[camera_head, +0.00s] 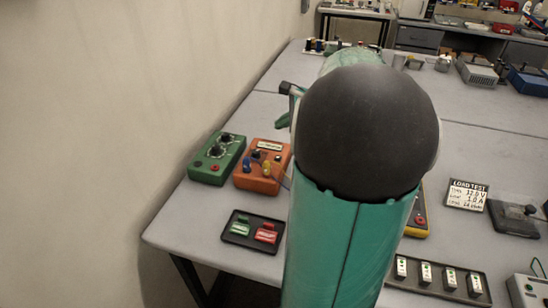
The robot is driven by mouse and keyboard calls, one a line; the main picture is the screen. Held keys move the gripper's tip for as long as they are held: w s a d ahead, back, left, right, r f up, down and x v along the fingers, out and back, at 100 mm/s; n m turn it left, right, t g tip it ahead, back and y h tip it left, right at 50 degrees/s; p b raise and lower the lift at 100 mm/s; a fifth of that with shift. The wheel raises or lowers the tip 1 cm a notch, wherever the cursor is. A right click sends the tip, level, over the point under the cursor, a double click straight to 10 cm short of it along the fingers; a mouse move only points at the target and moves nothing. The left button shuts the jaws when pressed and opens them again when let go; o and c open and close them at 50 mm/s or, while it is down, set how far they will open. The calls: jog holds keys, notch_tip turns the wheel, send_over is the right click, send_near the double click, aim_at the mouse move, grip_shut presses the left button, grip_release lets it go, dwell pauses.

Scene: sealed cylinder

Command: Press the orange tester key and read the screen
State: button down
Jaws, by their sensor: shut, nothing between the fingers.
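An orange box (262,167) with a pale label or window, a dark knob and blue and yellow plugs lies on the left part of the bench. A dark, yellow-edged device (418,218) shows partly at the right of my arm, which hides the rest. I cannot tell which part is the orange tester key, and no lit screen can be read. My green arm with its large dark joint fills the middle of the view. My gripper is hidden behind the arm.
A green two-dial box (216,158) sits left of the orange box. A black tray (235,240) holds green and red pieces. A "LOAD TEST" card (467,195) reads 12.0 V, 1.0 A. A switch strip (437,278) lies front right. A wall borders the bench on the left.

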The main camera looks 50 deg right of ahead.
aim_at(278, 158)
jog(key=shift+w+f, duration=0.1)
jog(key=shift+f, duration=4.4)
jog(key=shift+f, duration=0.1)
jog(key=shift+f, duration=0.3)
jog(key=shift+f, duration=0.35)
jog(key=shift+r, duration=0.8)
